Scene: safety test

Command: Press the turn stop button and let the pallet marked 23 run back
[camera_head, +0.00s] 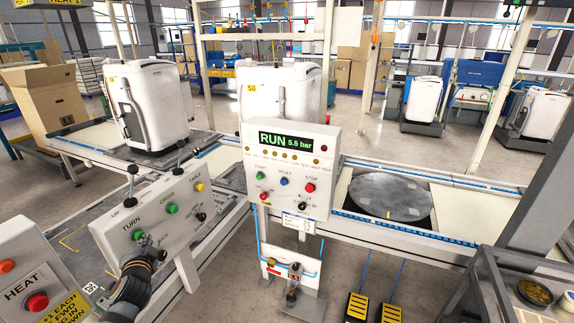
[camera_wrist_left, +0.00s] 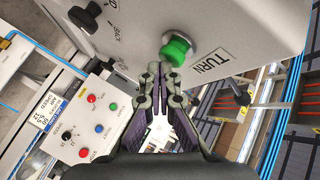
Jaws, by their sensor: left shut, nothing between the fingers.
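The grey-white panel labelled TURN (camera_head: 112,235) stands at lower left with several coloured buttons. A green button (camera_head: 138,235) sits under its TURN label, and it shows large in the left wrist view (camera_wrist_left: 177,49). My left gripper (camera_head: 142,245) is shut and empty, its tips close to this button. I cannot tell whether they touch it. In the wrist view the fingertips (camera_wrist_left: 165,72) lie just below the button. A red STOP button (camera_head: 310,187) is on the central panel, which reads RUN 5.5 bar. No pallet marked 23 can be read. My right gripper is not in view.
A HEAT panel with a red button (camera_head: 37,301) stands at far left. A round grey turntable plate (camera_head: 390,196) lies in the line at right. White appliances (camera_head: 145,105) stand on the conveyor behind. Yellow pedals (camera_head: 357,306) are on the floor.

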